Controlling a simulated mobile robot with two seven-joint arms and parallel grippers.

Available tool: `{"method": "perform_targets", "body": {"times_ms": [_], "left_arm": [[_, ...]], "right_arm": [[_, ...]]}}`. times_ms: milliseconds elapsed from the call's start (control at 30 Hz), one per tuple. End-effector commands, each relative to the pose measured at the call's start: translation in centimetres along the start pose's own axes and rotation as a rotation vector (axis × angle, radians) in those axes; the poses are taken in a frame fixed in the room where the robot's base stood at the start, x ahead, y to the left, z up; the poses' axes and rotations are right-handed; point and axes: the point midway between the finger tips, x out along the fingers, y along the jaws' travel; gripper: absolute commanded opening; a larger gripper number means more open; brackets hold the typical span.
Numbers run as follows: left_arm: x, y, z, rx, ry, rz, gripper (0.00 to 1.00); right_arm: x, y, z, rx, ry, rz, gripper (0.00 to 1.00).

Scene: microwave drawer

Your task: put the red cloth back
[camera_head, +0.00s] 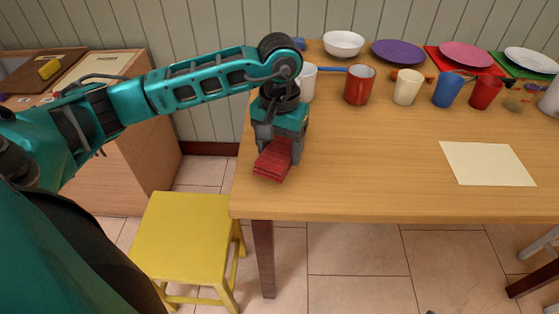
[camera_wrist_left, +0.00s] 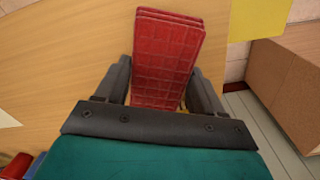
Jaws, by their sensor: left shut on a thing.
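The red cloth (camera_head: 271,165) is folded into a thick pad with a checked pattern. My left gripper (camera_head: 281,146) is shut on it at the left end of the wooden table (camera_head: 370,190), near the front left corner. In the left wrist view the cloth (camera_wrist_left: 166,50) stands out between the two dark fingers (camera_wrist_left: 160,88). I cannot tell whether the cloth touches the tabletop. My right gripper is not in view.
A white cup (camera_head: 308,84), a red mug (camera_head: 360,86) and other cups stand behind, with plates along the back. A pale sheet (camera_head: 487,164) lies at the right. A yellow stool (camera_head: 183,238) stands below left. The table's front middle is clear.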

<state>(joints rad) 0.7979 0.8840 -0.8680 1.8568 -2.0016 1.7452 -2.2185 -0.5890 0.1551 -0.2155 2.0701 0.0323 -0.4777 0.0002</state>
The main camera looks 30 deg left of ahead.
Motion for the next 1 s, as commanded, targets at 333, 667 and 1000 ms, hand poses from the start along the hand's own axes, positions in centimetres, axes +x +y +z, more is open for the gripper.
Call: {"method": "perform_targets", "body": {"times_ms": [333, 667, 1000], "left_arm": [[4.1, 0.0, 0.1, 0.001, -0.001, 0.000, 0.44], [4.5, 0.0, 0.0, 0.001, 0.000, 0.000, 0.44], [4.3, 0.0, 0.0, 0.001, -0.001, 0.000, 0.94]], "right_arm": [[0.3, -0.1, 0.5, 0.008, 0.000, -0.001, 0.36], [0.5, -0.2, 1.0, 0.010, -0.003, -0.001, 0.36], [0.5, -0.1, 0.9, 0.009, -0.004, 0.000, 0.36]]}}
